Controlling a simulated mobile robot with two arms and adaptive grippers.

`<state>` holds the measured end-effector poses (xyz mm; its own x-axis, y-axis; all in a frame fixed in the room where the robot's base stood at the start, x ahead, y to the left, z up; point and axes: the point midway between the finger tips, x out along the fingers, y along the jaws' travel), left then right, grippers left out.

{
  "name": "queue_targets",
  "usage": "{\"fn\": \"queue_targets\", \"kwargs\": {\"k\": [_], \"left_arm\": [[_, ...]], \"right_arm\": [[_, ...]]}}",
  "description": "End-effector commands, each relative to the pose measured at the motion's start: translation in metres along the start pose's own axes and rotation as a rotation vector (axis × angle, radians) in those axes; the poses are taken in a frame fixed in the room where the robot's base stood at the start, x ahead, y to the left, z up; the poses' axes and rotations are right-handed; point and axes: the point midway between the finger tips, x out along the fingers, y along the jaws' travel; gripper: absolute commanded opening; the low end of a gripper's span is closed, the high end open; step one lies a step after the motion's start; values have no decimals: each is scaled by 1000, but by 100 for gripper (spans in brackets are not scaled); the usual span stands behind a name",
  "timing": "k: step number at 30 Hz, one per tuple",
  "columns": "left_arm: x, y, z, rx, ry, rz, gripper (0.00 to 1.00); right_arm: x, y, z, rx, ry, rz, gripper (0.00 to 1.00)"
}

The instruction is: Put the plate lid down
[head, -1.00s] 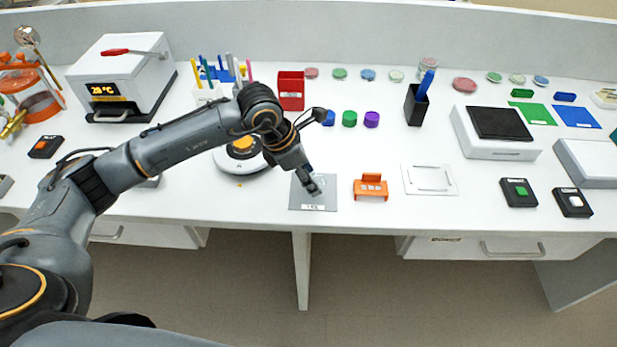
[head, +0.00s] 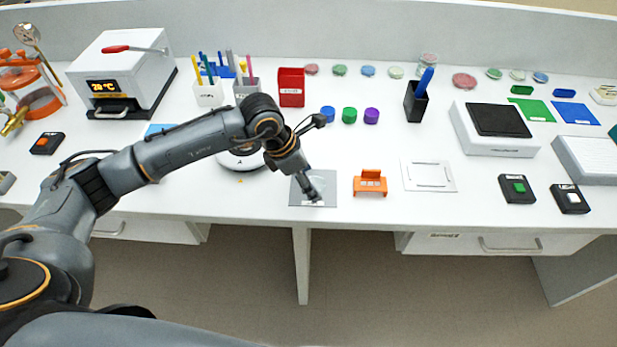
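My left arm reaches in from the left, and my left gripper (head: 315,196) is low over the grey mat (head: 328,181) near the table's front edge. The fingers are small and dark, seen from behind and above, so I cannot tell whether they are open or shut. No plate lid can be made out clearly; a clear lid at the fingers or on the mat would be hard to see here. A faint pale patch shows on the mat beside the fingers. My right gripper is not in view.
An orange holder (head: 370,183) stands just right of the mat, then a white framed plate (head: 429,175). Blue, green and purple caps (head: 349,115) stand behind. A round white device (head: 240,162) is partly hidden behind my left arm. Coloured dishes (head: 464,81) line the back.

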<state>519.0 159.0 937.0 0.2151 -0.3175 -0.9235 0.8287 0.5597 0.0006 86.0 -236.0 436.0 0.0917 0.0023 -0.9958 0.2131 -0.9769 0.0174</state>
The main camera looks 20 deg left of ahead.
Motion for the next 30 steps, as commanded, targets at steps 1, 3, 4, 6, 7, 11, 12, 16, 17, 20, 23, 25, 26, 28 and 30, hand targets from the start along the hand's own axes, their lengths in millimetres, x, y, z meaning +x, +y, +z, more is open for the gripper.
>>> {"fn": "queue_targets", "kwargs": {"k": [1, 3, 4, 6, 7, 11, 12, 16, 17, 20, 23, 25, 26, 28, 30], "left_arm": [[-3, 0, 1, 0, 0, 0, 74], [-6, 1, 1, 0, -1, 2, 74], [-9, 1, 0, 1, -1, 3, 74], [-21, 1, 0, 2, -2, 4, 74], [-27, 2, 0, 2, -2, 6, 74], [-56, 2, 0, 2, -3, 6, 74], [-65, 1, 0, 2, -3, 5, 74], [-91, 1, 0, 1, -3, 4, 74], [-96, 1, 0, 1, -2, 5, 74], [-110, 1, 0, 1, -1, 3, 74], [-118, 0, 1, 1, -2, 2, 74], [-122, 0, 1, 1, 0, 1, 74], [-122, 0, 1, 1, 0, 1, 74], [-123, 0, 1, 1, 0, 0, 74], [-123, 0, 1, 0, 0, 0, 74]], "right_arm": [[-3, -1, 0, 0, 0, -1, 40], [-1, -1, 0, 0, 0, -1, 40], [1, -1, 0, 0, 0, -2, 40], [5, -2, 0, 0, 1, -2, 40], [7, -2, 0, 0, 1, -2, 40], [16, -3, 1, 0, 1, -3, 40], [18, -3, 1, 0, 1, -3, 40], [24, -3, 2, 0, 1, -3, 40], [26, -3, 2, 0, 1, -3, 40], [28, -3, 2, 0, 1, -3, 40], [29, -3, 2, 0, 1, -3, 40], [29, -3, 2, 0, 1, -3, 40], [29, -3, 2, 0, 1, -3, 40], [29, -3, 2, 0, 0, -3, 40], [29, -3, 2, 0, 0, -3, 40]]}}
